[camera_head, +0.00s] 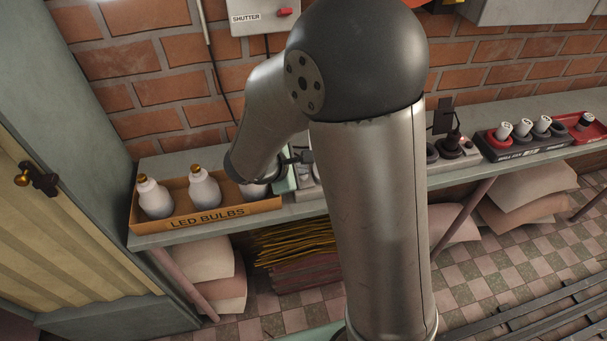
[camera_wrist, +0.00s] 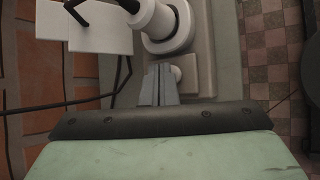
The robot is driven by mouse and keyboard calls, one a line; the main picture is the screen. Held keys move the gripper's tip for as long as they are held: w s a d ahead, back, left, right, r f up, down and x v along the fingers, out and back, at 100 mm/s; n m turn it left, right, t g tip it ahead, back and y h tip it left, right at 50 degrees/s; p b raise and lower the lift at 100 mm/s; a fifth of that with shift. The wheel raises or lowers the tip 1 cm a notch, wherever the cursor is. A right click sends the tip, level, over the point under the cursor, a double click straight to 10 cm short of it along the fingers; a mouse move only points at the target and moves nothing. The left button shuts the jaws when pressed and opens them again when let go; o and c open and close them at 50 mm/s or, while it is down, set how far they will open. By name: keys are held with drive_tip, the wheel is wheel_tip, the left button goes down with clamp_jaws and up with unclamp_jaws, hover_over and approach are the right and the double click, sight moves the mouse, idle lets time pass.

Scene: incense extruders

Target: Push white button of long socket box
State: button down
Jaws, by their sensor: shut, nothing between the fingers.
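The long socket box (camera_wrist: 203,55) is a pale grey strip in the wrist view, with a white plug (camera_wrist: 157,18) in a round socket. The button is hidden there.
An orange LED BULBS box (camera_head: 215,214) with white bulbs stands left on the shelf (camera_head: 165,229). A dark strip (camera_head: 530,146) with white pieces and a red tray (camera_head: 590,132) are at right. Cables hang against the brick wall behind.

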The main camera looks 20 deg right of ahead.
drive_tip(key=shift+f+b, duration=0.3)
drive_tip(key=shift+f, duration=0.05)
drive_tip(key=shift+r, duration=0.45)
drive_tip(key=shift+r+p, duration=0.1)
drive_tip(key=shift+p, duration=0.2)
drive_tip(key=shift+r+p, duration=2.1)
drive_tip(key=shift+r, duration=0.85)
idle(0.5)
